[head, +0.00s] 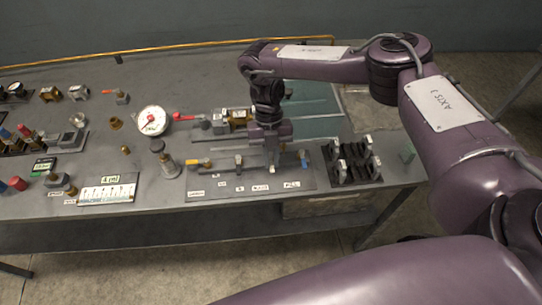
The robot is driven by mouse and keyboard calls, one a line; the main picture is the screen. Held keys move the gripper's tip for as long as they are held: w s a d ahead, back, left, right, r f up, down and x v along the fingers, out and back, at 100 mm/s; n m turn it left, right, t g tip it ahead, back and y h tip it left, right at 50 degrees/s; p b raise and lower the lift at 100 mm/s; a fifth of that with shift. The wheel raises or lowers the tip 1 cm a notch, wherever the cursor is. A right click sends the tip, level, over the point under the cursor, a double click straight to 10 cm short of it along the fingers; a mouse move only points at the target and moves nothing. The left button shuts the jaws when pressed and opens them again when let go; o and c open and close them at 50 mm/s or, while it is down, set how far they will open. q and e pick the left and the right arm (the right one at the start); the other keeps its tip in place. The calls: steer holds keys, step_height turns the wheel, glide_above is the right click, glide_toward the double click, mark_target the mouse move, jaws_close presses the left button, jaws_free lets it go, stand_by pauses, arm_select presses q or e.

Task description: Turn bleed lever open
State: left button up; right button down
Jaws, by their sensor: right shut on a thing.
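A grey panel (315,183) with a row of small valves and white labels lies near the front edge of the table. My right gripper (272,164) points down over this panel and is shut on the bleed lever, behind the label that seems to read bleed (260,188). The fingers mostly hide the lever, so its angle cannot be told. A yellow-handled valve (200,163) is at the panel's left end, and another valve (303,158) is just right of the gripper. My left gripper is not in view.
A black rack (352,162) with pale upright parts stands close to the right of the panel. A round white gauge (152,121) and a valve with a red handle (186,117) stand behind and left. Several fittings and a labelled strip (107,191) fill the left side.

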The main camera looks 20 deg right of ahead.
mark_target(270, 153)
steer(key=c, duration=1.5)
jaws_free()
steer(key=shift+o, duration=0.2)
steer(key=v, duration=0.8)
steer(key=shift+b, duration=0.35)
steer(key=shift+f, duration=0.1)
